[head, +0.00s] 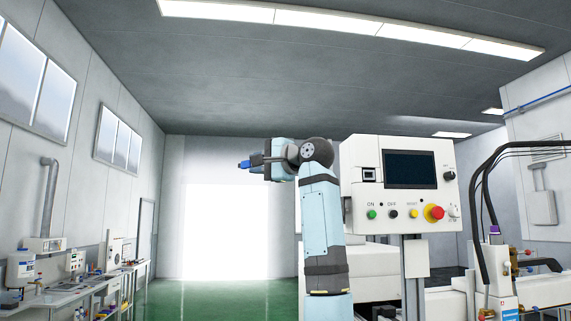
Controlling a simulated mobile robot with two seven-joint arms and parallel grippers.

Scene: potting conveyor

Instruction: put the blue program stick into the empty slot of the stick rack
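One arm of mine, which I take to be the right, rises right of the middle and bends left. Its gripper (256,161) points left, high above the floor. A small dark-blue piece, which looks like the blue program stick (243,164), juts from the fingertips, and the gripper seems shut on it. The stick is held roughly level, with its rear part hidden by the fingers. I cannot make out the stick rack or its empty slot in this view. My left gripper is not in view.
A white control box (421,197) with a dark screen, buttons and a red knob stands just right of the arm. Machinery with black hoses (490,190) is at the far right. A cluttered workbench (60,296) runs along the left wall. Green floor (215,300) between is clear.

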